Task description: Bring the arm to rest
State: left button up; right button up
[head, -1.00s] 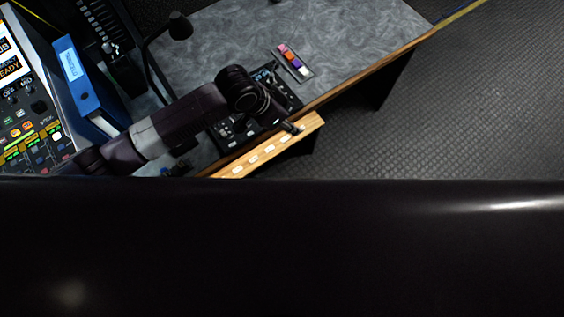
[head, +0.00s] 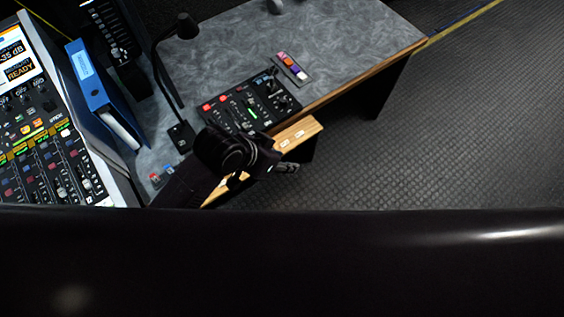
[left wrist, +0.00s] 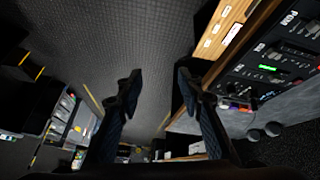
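My left gripper (head: 283,167) is at the front edge of the desk (head: 345,35) in the head view, over the labelled wooden strip and the floor beside it. In the left wrist view its two fingers (left wrist: 153,85) stand apart with only floor visible between them, so it is open and empty. My left arm comes in from the lower left of the head view. A large dark shape covers the bottom of that view and hides what lies below. My right gripper is not in view.
A black control panel (head: 250,104) lies on the desk behind the gripper. A wooden strip with white labels (head: 297,132) juts from the desk edge. Floor at right is clear.

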pick_arm(q)
jog(key=shift+s+a, duration=0.1)
dwell(0.6)
jog(key=w+a+f+n+y, duration=0.1)
jog(key=a+f+n+y, duration=0.35)
jog(key=f, duration=1.05)
jog(key=s+a+f+b, duration=0.1)
jog(key=s+a+f, duration=0.2)
jog(key=a+f, duration=0.35)
jog(key=s+a+f+b, duration=0.1)
jog(key=s+a+f, duration=0.3)
jog(key=f, duration=0.5)
jog(key=s+a+f+g, duration=0.1)
jog(key=s+f, duration=0.3)
jog(key=s, duration=0.4)
jog(key=s+a+f+g, duration=0.1)
jog(key=s+a+f, duration=0.3)
jog(key=s, duration=0.5)
jog(key=s+a+f+n, duration=0.1)
jog(key=s+a+f, duration=0.2)
jog(key=s+f, duration=0.3)
jog(key=shift+s+g+y+b, duration=0.35)
jog(key=shift+s+g, duration=0.05)
jog(key=shift+s, duration=0.85)
